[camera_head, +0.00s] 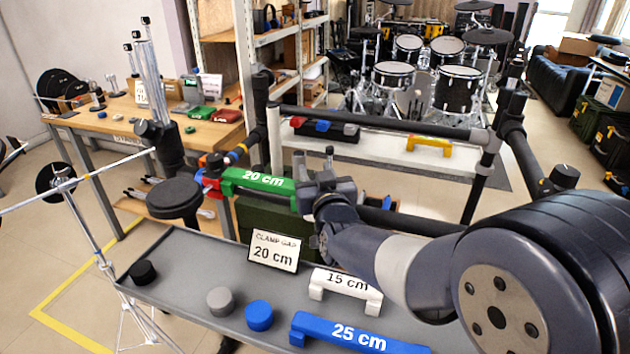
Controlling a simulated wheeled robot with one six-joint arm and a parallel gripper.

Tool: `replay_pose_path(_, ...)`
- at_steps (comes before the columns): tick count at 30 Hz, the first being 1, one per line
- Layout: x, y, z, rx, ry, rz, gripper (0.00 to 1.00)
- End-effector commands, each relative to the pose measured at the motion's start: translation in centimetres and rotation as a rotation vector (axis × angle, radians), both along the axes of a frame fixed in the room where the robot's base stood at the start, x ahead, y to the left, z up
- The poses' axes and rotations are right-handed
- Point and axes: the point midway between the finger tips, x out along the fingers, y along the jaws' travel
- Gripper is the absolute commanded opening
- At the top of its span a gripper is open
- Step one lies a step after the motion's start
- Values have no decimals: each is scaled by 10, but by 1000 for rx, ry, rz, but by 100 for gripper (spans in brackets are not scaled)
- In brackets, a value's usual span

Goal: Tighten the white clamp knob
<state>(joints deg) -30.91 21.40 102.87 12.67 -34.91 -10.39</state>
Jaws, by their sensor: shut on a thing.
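A green gauge (258,183) marked 20 cm lies along the dark rail. Its left end is at a red and blue clamp (210,175). A small white part (206,213) shows below that clamp; I cannot tell if it is a knob. My gripper (318,176) is at the rail, just beyond the right end of the green gauge. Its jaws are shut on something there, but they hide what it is. No white knob can be made out at the jaws.
A grey bench in front carries a sign (274,251) reading "CLAMP GAP 20 cm", a white 15 cm gauge (346,289), a blue 25 cm gauge (359,335) and black, grey and blue round pieces (259,315). A round black pad (174,198) stands left of the clamp.

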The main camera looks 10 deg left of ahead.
Motion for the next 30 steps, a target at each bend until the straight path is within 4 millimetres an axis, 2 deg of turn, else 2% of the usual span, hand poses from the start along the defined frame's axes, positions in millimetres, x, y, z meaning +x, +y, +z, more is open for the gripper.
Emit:
replay_pose_path(17,1,-4,4,-6,4,-308,14)
replay_pose_path(30,1,-12,3,-5,1,-620,14)
